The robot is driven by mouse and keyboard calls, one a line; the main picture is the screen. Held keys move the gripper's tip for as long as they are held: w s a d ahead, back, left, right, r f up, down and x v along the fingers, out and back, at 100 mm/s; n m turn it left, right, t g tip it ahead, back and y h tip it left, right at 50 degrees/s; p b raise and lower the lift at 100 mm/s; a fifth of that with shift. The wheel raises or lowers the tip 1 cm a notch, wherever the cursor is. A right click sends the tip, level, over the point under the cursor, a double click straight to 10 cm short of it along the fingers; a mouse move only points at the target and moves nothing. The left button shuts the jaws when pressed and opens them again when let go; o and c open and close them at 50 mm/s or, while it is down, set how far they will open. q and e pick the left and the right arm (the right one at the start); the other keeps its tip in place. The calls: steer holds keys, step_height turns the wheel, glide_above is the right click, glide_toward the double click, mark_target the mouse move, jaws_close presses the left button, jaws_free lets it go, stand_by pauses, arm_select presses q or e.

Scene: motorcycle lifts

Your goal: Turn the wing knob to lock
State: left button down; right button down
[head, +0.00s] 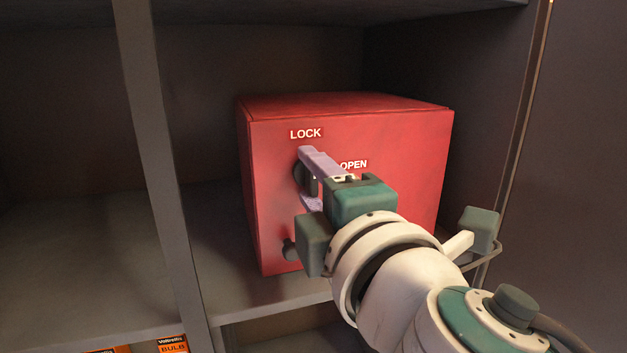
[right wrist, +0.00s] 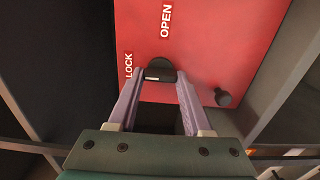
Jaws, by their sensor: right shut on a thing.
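A red box (head: 400,130) stands on a shelf, with a LOCK label (head: 306,133) at its upper front left and an OPEN label (head: 354,165) lower and to the right. A dark wing knob (head: 298,177) sits on its front just below LOCK. The knob also shows in the right wrist view (right wrist: 160,70). My right gripper (head: 307,179) is shut on the knob, one pale purple finger above it and one below in the head view. The gripper partly hides the knob, and its exact angle is hard to tell. My left gripper is not in view.
A small round dark knob (head: 289,250) is at the box's lower left front; it also shows in the right wrist view (right wrist: 223,97). A grey upright post (head: 150,150) stands left of the box. Orange bulb boxes (head: 172,345) are below the shelf.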

steer(key=shift+c, duration=1.6)
jaws_free()
steer(key=v, duration=1)
